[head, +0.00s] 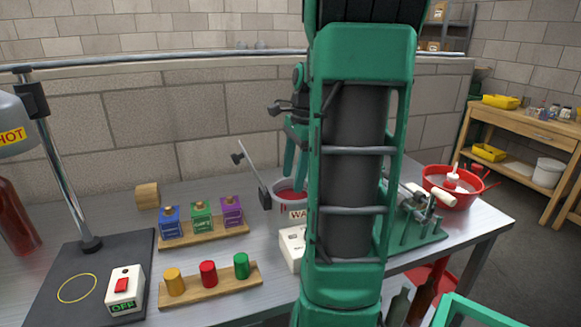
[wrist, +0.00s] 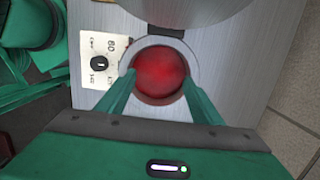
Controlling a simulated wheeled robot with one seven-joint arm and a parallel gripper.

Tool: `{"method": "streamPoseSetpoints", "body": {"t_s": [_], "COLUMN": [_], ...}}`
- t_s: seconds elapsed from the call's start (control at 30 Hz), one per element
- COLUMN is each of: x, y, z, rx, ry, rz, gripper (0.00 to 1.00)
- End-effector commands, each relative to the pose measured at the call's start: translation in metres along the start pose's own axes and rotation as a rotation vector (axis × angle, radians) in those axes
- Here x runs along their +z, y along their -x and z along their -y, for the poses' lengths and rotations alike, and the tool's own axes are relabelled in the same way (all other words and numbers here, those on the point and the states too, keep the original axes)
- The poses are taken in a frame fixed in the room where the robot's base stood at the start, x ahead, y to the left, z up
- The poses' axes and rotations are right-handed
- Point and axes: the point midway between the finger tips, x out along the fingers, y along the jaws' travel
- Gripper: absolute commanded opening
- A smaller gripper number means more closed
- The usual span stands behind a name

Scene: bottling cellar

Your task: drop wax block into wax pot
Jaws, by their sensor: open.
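The wax pot (wrist: 194,55) shows from above in the wrist view, a round grey rim around a red surface (wrist: 160,72). In the head view the pot (head: 287,196) is partly hidden behind my arm; its red inside shows. My gripper (wrist: 159,78) is open above the pot, one finger toward each side of its mouth, with nothing visible held between them. I cannot make out a separate wax block in or near the pot. In the head view my arm hides most of my gripper.
A white dial box (wrist: 100,60) adjoins the pot. Yellow, red and green cylinders stand on a wooden rack (head: 215,287); blue, green and purple boxes stand on another (head: 203,235). A switch box (head: 124,290) is at left, a red basin (head: 463,196) at right.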

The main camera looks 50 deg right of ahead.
Motion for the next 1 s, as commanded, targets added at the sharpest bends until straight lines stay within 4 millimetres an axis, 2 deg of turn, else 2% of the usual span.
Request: {"method": "streamPoseSetpoints", "body": {"t_s": [0.17,0.5,0.7,1.0], "x": [0.0,0.0,0.0,0.0], "y": [0.02,0.083,0.098,0.104], "z": [0.001,0.001,0.001,0.001], "rx": [-0.004,-0.001,-0.001,0.0], "ry": [0.001,0.0,-0.001,-0.002], "rz": [-0.002,-0.002,-0.001,-0.002], "gripper": [0.6,0.6,0.6,0.6]}}
